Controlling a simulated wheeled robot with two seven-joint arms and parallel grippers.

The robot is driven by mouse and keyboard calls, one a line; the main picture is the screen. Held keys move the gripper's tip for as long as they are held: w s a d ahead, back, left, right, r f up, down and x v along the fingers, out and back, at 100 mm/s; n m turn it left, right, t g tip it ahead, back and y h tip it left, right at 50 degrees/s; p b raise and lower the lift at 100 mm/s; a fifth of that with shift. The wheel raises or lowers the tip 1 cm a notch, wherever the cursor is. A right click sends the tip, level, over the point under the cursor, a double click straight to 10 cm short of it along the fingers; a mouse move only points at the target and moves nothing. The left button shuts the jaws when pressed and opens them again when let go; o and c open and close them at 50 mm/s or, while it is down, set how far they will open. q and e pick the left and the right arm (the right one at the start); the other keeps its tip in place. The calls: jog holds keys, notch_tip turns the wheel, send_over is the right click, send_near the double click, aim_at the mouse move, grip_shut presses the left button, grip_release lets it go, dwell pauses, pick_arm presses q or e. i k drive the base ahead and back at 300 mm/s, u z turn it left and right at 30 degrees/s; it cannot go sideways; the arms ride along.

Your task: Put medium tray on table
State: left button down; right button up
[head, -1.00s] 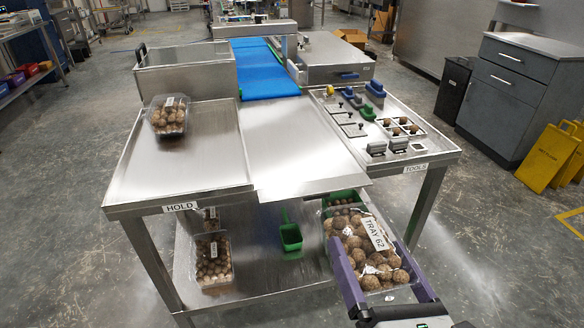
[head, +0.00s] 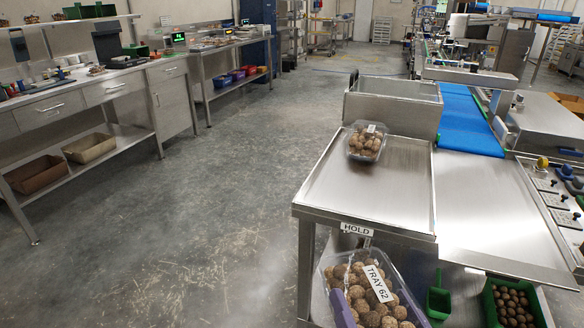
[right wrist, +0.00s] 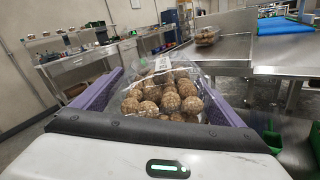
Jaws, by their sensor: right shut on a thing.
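In the right wrist view the tray (right wrist: 165,98) fills the space between both fingers. A smaller clamshell tray (head: 366,143) sits on the HOLD section (head: 400,190) of the table. My left gripper is not in view.
A steel bin (head: 393,108) stands behind the HOLD section, beside a blue conveyor (head: 468,128). A green crate (head: 516,302) and green scoop (head: 438,297) are on the lower shelf. Much of the HOLD surface is bare. Open floor and a workbench (head: 100,92) lie left.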

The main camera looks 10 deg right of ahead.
aim_at(347, 195)
jog(key=u, duration=1.35)
jog(key=i, duration=1.4)
jog(key=z, duration=3.05)
